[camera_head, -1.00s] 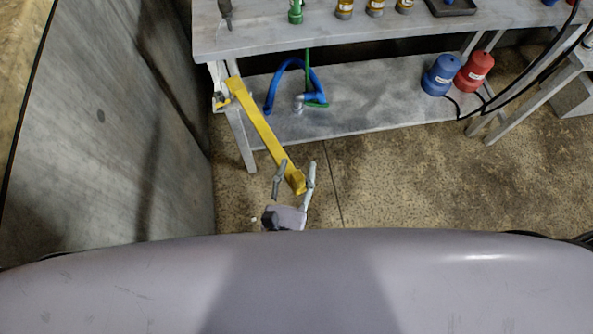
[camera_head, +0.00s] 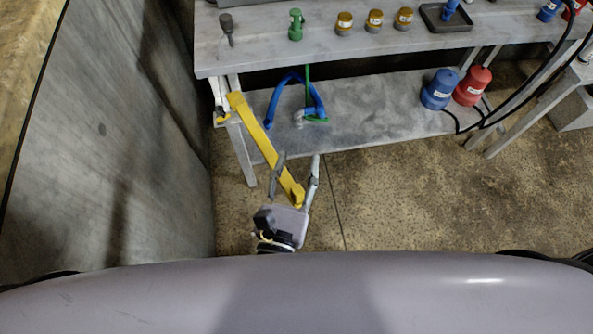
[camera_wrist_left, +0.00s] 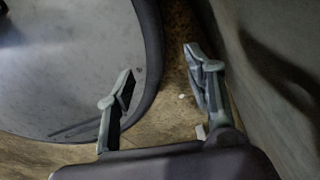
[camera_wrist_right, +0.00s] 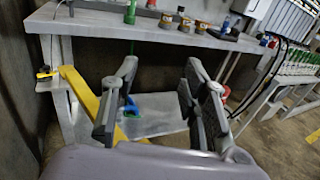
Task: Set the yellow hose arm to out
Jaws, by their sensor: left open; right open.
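The yellow hose arm (camera_head: 265,136) runs from a bracket at the bench's left leg out toward me, tilting down to the right in the head view. Its near end lies between the fingers of my right gripper (camera_head: 298,157), which is open; contact cannot be told. In the right wrist view the yellow arm (camera_wrist_right: 82,93) passes behind the left finger of the same gripper (camera_wrist_right: 160,65), with a bit of yellow low between the fingers. My left gripper (camera_wrist_left: 158,65) is open and empty, seen only in the left wrist view, near a wall.
The grey bench (camera_head: 270,58) carries a green fitting (camera_head: 296,24) and several brass-topped parts. Its lower shelf (camera_head: 375,108) holds a blue hose (camera_head: 273,105), a blue canister (camera_head: 439,89) and a red one (camera_head: 473,86). A grey wall (camera_head: 120,130) stands left.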

